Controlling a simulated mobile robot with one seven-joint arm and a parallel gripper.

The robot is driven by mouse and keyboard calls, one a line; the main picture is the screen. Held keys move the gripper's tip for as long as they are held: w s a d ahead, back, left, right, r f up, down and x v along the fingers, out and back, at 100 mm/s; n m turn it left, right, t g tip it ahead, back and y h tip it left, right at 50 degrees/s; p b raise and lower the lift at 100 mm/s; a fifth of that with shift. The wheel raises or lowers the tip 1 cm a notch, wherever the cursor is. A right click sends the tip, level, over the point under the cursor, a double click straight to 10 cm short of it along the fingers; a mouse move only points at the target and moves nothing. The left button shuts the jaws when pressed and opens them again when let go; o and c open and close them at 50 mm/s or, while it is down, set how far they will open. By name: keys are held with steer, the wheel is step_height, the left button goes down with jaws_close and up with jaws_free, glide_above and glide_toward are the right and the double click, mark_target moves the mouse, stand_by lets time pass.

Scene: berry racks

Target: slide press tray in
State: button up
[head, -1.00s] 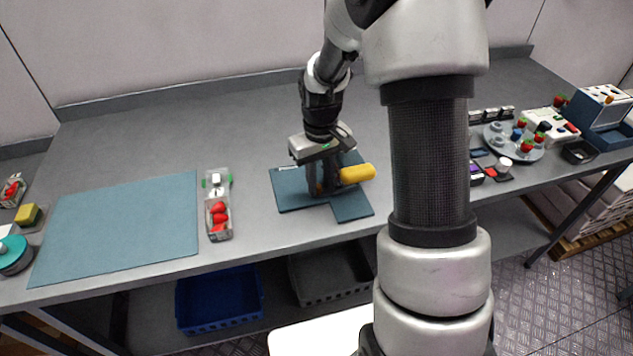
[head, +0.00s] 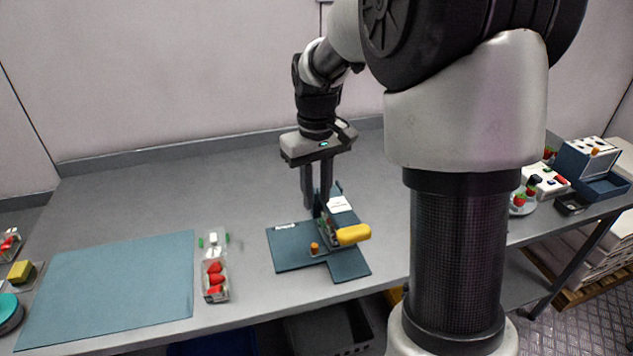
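A press with a yellow handle (head: 353,234) stands on a dark teal base plate (head: 290,259) in the middle of the bench. A small orange knob (head: 315,247) shows low at the front of the press, on what looks like its tray. The tray itself is too small to make out, so I cannot tell how far in it sits. My gripper (head: 318,202) points down above and behind the knob. Its two fingers are apart with nothing seen between them. The right finger overlaps the press in the view, and I cannot tell whether it touches.
A clear punnet of red berries (head: 216,281) stands left of the press, beside a large teal mat (head: 110,290). A blue box with an open drawer (head: 604,187) and a small black tray (head: 571,204) are at the right.

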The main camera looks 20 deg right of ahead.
steer(key=shift+r, duration=1.1)
steer(key=shift+r, duration=0.1)
steer(key=s+a+r+m+t+p, duration=0.1)
steer(key=s+r+t+p, duration=0.1)
steer(key=s+r, duration=0.5)
steer(key=s+a+r+m+t+p, duration=0.1)
steer(key=s+r+t+p, duration=0.2)
steer(key=s, duration=1)
step_height(320, 180, up, 4)
steer(key=shift+s+a+r+m+t+p, duration=0.25)
steer(key=shift+s+m+t+p, duration=0.05)
steer(key=shift+p, duration=0.65)
